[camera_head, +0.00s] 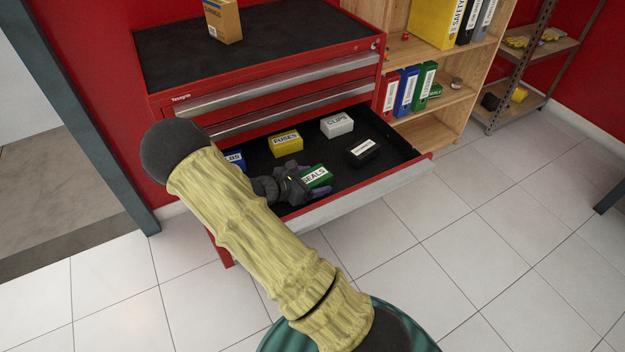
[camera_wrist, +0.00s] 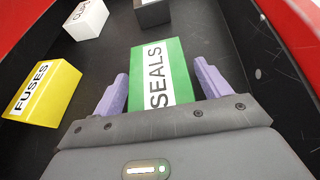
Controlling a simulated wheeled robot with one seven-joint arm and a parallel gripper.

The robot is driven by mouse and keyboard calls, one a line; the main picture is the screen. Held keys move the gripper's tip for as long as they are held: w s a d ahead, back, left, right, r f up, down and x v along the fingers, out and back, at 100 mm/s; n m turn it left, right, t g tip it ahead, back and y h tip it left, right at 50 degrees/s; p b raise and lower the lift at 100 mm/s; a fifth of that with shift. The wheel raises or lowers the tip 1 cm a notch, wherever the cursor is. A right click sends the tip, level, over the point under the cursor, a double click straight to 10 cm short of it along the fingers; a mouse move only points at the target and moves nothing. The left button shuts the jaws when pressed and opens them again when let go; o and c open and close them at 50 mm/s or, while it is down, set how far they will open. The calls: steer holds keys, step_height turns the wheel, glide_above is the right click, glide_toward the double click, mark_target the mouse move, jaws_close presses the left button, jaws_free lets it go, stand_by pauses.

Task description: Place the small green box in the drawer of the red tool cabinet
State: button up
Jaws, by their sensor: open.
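The small green box (camera_head: 318,175), labelled SEALS, sits in the open drawer (camera_head: 402,176) of the red tool cabinet (camera_head: 290,43). In the wrist view the green box (camera_wrist: 170,60) lies between the two purple fingers of my gripper (camera_wrist: 158,88). The fingers stand open, one on each side of it, with a small gap visible at the right finger. My gripper (camera_head: 303,190) is low inside the drawer and partly hides the box in the head view. I cannot tell whether the box rests on the drawer floor.
The drawer also holds a yellow FUSES box (camera_head: 286,142), a white CLIPS box (camera_head: 337,124), a black box (camera_head: 363,152) and a blue box (camera_head: 234,160). A cardboard box (camera_head: 223,22) stands on the cabinet top. A wooden shelf (camera_head: 430,108) with binders stands at right.

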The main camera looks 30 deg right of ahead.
steer(key=p+v, duration=0.2)
steer(key=v, duration=1)
